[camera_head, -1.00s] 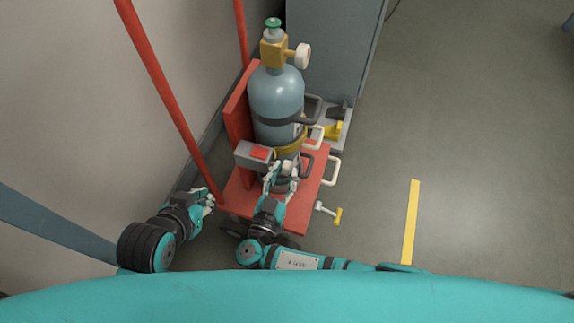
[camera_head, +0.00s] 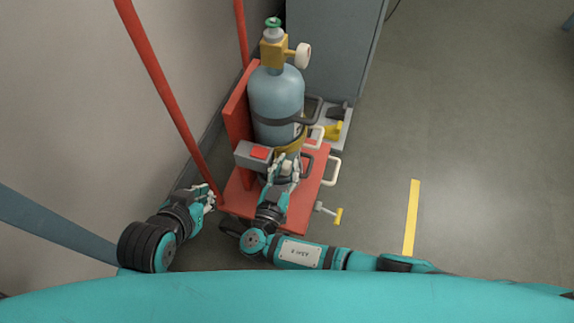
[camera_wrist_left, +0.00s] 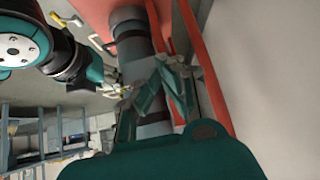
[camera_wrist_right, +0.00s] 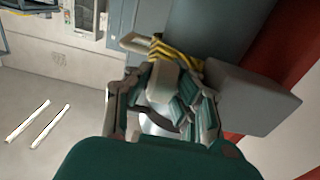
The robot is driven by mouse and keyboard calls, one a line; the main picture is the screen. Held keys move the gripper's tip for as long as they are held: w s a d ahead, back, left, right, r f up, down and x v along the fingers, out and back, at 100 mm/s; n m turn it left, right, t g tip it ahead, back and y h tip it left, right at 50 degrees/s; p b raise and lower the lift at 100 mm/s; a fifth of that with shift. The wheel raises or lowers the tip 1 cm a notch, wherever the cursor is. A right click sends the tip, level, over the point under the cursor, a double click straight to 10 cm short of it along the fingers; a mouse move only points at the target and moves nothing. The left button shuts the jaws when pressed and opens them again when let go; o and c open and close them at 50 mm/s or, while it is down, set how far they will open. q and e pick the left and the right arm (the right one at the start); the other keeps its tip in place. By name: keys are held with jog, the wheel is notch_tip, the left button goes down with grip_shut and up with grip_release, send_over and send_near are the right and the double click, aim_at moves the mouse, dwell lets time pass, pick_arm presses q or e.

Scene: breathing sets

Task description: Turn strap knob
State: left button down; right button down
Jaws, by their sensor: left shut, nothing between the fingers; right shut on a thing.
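The grey-blue gas cylinder (camera_head: 277,90) stands upright on the red trolley (camera_head: 240,199). A yellow strap (camera_head: 290,143) runs round its lower part and also shows in the right wrist view (camera_wrist_right: 178,58). The pale strap knob (camera_wrist_right: 160,84) lies between the fingers of my right gripper (camera_wrist_right: 162,100), which is shut on it. In the head view my right gripper (camera_head: 283,168) covers most of the knob at the cylinder's front. My left gripper (camera_head: 209,196) is shut and empty by the trolley's left red post, apart from the cylinder.
Dark and pale handles (camera_head: 332,170) stick out at the trolley's right. A grey cabinet (camera_head: 330,50) stands behind.

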pick_arm(q)
jog(key=w+d+r+t+b, duration=0.1)
jog(key=w+d+r+t, duration=0.1)
jog(key=w+r+t, duration=0.2)
pick_arm(e)
jog(key=shift+g+y, duration=0.3)
jog(key=shift+g, duration=0.8)
jog(key=shift+r+g+y+p, duration=0.15)
jog(key=shift+g+y+p, duration=0.15)
jog(key=shift+g+p, duration=0.55)
jog(key=shift+g+y+p, duration=0.3)
jog(key=shift+g+p, duration=0.45)
jog(key=shift+p, duration=0.1)
pick_arm(q)
jog(key=s+a+f+g, duration=0.2)
jog(key=s+g, duration=0.2)
jog(key=s, duration=0.2)
jog(key=s+a+f+g+y+p, duration=0.1)
jog(key=s+a+f+g, duration=0.2)
jog(key=s+g, duration=0.2)
jog(key=shift+s+p, duration=0.3)
jog(key=shift+s, duration=0.7)
pick_arm(e)
jog(key=shift+w+d+g, duration=0.1)
jog(key=shift+g, duration=0.6)
pick_arm(q)
jog(key=shift+f, duration=0.1)
pick_arm(e)
jog(key=shift+f, duration=0.2)
